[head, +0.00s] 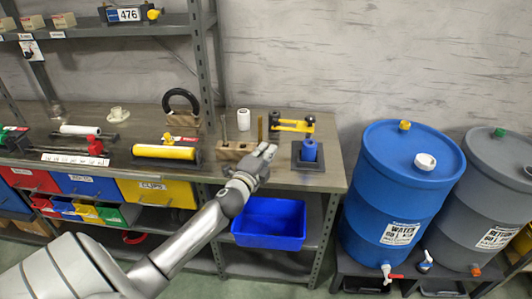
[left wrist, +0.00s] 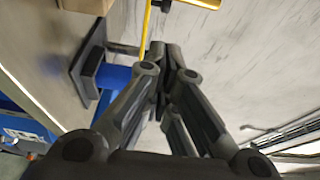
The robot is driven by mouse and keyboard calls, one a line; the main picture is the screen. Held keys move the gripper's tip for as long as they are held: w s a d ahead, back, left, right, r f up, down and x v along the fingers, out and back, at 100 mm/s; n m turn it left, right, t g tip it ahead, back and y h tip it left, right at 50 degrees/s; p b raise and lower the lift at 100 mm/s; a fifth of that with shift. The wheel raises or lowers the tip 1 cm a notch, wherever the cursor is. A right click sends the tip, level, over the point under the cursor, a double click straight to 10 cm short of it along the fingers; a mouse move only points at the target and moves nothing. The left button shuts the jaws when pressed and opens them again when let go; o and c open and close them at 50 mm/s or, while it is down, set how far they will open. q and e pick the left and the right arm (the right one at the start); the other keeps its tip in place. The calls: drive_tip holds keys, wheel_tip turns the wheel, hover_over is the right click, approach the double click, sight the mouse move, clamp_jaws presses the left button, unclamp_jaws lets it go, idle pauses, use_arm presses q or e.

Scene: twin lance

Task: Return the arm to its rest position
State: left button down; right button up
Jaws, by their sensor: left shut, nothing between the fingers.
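My left arm reaches in from the lower left of the head view. Its gripper (head: 267,152) is over the right part of the workbench, left of a blue cylinder (head: 309,150) on a dark base. In the left wrist view the gripper fingers (left wrist: 168,52) are together, with nothing between them. The blue cylinder also shows there (left wrist: 113,76), left of the fingers. My right gripper is in neither view.
The workbench (head: 335,172) carries a wooden block (head: 233,151), a white roll (head: 243,119) and a yellow-and-black tool (head: 292,125). A blue bin (head: 268,222) sits below the bench top. A blue water barrel (head: 395,190) and a grey barrel (head: 490,200) stand at right.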

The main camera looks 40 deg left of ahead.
use_arm(q)
drive_tip(key=shift+s, duration=0.25)
drive_tip(key=s+d+f+n+g, duration=0.7)
drive_tip(key=s+d+f+n, duration=0.2)
drive_tip(key=s+f, duration=0.4)
drive_tip(key=s+d+f+n+g+h, duration=0.15)
drive_tip(key=s+d+g, duration=0.25)
drive_tip(key=s+d, duration=0.45)
drive_tip(key=s+d+f+n+g+h, duration=0.1)
drive_tip(key=s+d+n+g+h, duration=0.3)
drive_tip(key=s, duration=0.8)
wheel_tip(320, 180, down, 25)
drive_tip(key=m+y, duration=0.1)
drive_tip(key=s+a+f+g, duration=0.1)
drive_tip(key=s+a+f, duration=0.1)
drive_tip(key=s+f, duration=1.5)
drive_tip(key=shift+s+a+g, duration=0.2)
drive_tip(key=shift+s+g, duration=0.1)
drive_tip(key=shift+s, duration=0.25)
